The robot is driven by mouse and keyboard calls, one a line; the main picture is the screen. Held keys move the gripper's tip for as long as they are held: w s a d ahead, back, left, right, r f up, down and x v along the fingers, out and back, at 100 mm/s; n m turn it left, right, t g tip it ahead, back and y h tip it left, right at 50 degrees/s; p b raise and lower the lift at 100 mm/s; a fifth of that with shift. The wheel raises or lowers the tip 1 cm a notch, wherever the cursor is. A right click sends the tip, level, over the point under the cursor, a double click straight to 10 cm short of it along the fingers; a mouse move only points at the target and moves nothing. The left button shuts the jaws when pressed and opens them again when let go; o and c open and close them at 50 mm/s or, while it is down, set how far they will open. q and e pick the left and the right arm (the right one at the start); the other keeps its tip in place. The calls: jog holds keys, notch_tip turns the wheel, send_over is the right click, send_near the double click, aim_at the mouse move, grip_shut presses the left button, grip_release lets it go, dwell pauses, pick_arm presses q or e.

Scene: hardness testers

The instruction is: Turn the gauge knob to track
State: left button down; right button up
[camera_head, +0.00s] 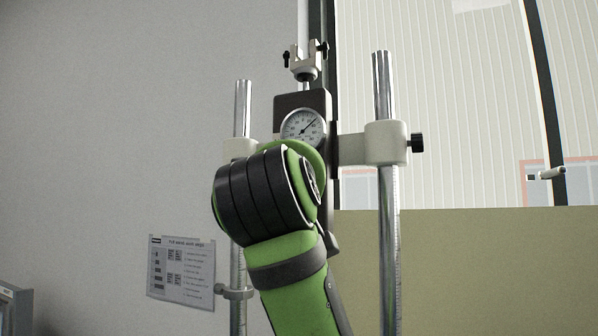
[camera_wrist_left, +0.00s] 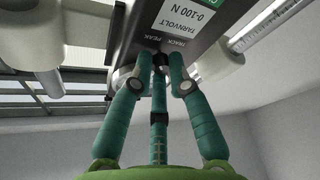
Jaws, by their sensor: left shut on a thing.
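The force gauge (camera_head: 322,105) is a dark box with a round white dial (camera_head: 303,126), mounted between two steel columns. In the left wrist view its panel (camera_wrist_left: 133,22) carries a label reading TARNVOLT 0-100 N and the words PEAK and TRACK. A small dark knob (camera_wrist_left: 160,60) sits below these words. My left gripper (camera_wrist_left: 161,68) has its teal fingers shut around the knob, which is mostly hidden by the fingertips. The knob's setting cannot be told. In the head view my green and black left wrist hides the gripper and knob. My right gripper is not in view.
The left column (camera_head: 242,108) and right column (camera_head: 383,90) stand on either side of my left arm. A black side knob (camera_head: 417,143) sticks out from the right clamp. A clamp fixture (camera_head: 306,62) is above the gauge. A printed sheet (camera_head: 181,271) hangs at left.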

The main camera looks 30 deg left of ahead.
pick_arm(q)
jog(key=shift+s+a+r+m+t+h+b, duration=0.1)
jog(key=shift+a+m+t+h+b, duration=0.2)
jog(key=shift+m+h+b, duration=2.5)
jog(key=shift+a+f+m+t+h+p, duration=0.15)
jog(key=shift+m+t+h, duration=0.5)
jog(key=shift+m, duration=4.5)
jog(key=shift+s+a+r+m+t+h+b, duration=0.2)
jog(key=shift+m+h+b, duration=1.5)
jog(key=shift+m, duration=2.25)
jog(key=shift+w+h, duration=0.15)
jog(key=shift+h, duration=0.3)
jog(key=c, duration=1.5)
grip_release()
jog(key=shift+w, duration=0.1)
jog(key=shift+f, duration=0.2)
jog(key=v, duration=1.2)
jog(key=shift+r, duration=0.15)
